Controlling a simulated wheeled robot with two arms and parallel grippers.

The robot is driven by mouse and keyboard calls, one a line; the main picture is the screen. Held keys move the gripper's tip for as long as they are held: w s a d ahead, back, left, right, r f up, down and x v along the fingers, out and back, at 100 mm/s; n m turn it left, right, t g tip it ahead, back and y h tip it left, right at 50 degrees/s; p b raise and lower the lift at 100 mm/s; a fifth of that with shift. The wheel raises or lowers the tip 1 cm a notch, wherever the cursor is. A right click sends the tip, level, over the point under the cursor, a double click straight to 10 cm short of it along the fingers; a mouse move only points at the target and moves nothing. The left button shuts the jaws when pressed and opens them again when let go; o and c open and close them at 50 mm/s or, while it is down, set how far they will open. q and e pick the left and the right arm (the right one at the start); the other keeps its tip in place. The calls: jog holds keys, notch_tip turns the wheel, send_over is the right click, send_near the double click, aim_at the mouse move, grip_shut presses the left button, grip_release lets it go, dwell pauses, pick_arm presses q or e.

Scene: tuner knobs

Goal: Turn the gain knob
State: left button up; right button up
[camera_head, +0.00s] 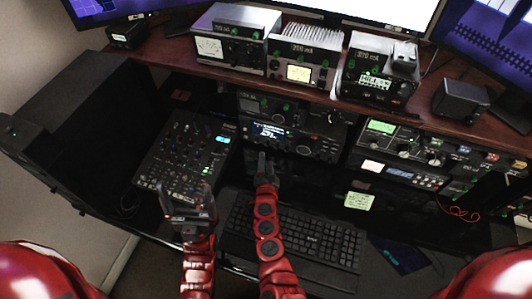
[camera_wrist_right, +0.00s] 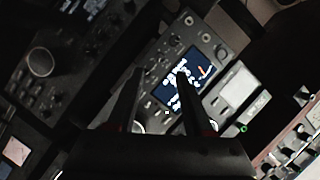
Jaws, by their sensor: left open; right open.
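I cannot tell by label which of the many knobs is the gain knob. My right gripper (camera_head: 264,160) is open and points at the front of a radio with a lit display (camera_head: 268,131), just below that display. In the right wrist view its fingers (camera_wrist_right: 158,76) are apart with no knob clearly held between them. The radio's display (camera_wrist_right: 184,73) and small knobs lie beyond them. A large round knob (camera_wrist_right: 40,62) is left of the fingers. My left gripper (camera_head: 187,194) is open and empty near the lower edge of the mixer panel (camera_head: 184,150).
A keyboard (camera_head: 300,238) lies below my right gripper. Grey devices (camera_head: 303,66) stand on the brown shelf (camera_head: 175,52) above. More radio units (camera_head: 405,142) with a yellow note (camera_head: 359,201) below them are at right. A dark case (camera_head: 90,115) stands at left.

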jog(key=b+v, duration=0.1)
jog(key=v, duration=0.9)
jog(key=shift+s, duration=0.3)
dwell(0.4)
